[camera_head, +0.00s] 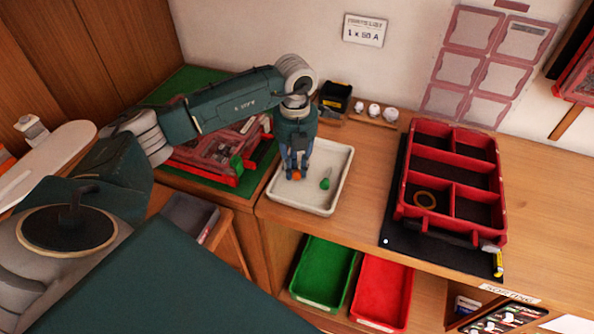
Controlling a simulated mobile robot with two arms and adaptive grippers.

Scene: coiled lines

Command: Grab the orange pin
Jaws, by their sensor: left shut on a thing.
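My left gripper (297,173) points down into a white tray (322,207) on the wooden bench. It is shut on the orange pin (297,175), whose orange end shows between and just below the fingertips. The rest of the pin is hidden by the fingers. I cannot tell whether the pin still touches the tray floor. A green pin (325,184) lies in the same tray, to the right of the gripper and apart from it. My right gripper is not in view.
A red compartment box (411,180) on a black mat holds a tan ring (425,200). Green (322,273) and red (382,292) bins sit below the bench edge. A black bin (335,97) and several white knobs stand behind the tray. Bare bench lies at the right.

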